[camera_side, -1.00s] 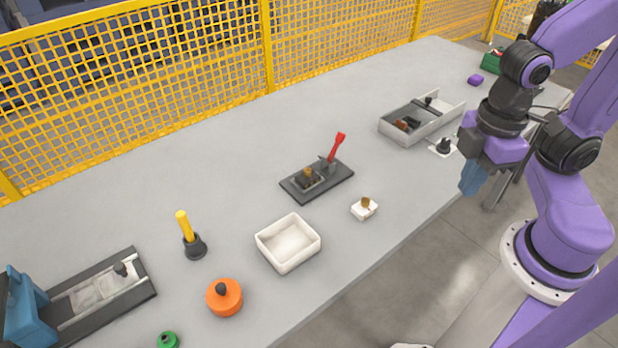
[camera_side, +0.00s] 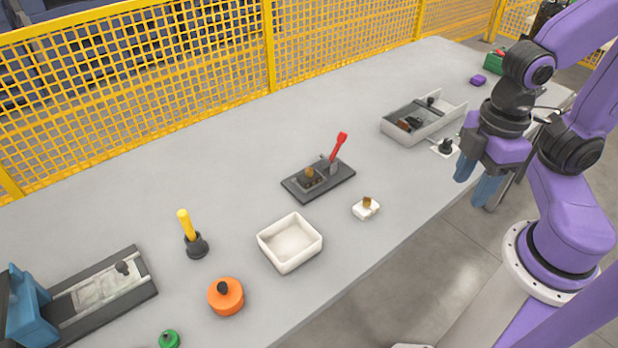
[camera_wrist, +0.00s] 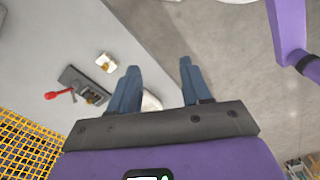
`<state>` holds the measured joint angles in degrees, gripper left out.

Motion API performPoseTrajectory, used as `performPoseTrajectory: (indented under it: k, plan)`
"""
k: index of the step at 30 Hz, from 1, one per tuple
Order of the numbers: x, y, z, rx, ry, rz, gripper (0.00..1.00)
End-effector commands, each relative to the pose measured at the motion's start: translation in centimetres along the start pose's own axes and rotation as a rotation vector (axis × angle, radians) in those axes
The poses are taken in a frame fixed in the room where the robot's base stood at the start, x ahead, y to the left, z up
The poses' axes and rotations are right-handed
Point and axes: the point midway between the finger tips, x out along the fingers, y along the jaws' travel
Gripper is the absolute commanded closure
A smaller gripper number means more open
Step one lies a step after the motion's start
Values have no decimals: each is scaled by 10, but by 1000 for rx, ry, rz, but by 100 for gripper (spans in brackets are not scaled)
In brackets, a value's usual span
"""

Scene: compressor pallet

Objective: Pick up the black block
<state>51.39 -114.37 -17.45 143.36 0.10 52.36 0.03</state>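My gripper (camera_side: 470,192) is open and empty, in the air off the table's front edge at the right of the side view. No plain black block stands out clearly. Small dark and brown pieces (camera_side: 408,124) lie in the grey open-topped box (camera_side: 399,133) behind and left of my gripper; they are too small to tell apart. A black knob-like piece (camera_side: 446,146) stands on a white plate by the table edge, close to my gripper.
A dark fixture (camera_side: 336,179) with a red lever, a white block (camera_side: 366,209) and a white tray (camera_side: 289,259) occupy the middle. An orange round part (camera_side: 226,296) and a yellow-handled tool (camera_side: 189,234) stand at left. A yellow mesh fence (camera_side: 140,100) runs behind.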

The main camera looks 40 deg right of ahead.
Motion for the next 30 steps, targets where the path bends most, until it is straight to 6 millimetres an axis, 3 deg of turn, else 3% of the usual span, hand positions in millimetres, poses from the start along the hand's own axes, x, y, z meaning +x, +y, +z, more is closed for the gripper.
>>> performPoseTrajectory:
  k: [9,13,23,30]
  plan:
    - [0,1,-2,-3,-3,2,48]
    - [0,10,-17,-34,-37,26,48]
    - [9,66,-116,-237,-269,172,48]
    - [31,107,-189,-381,-465,268,48]
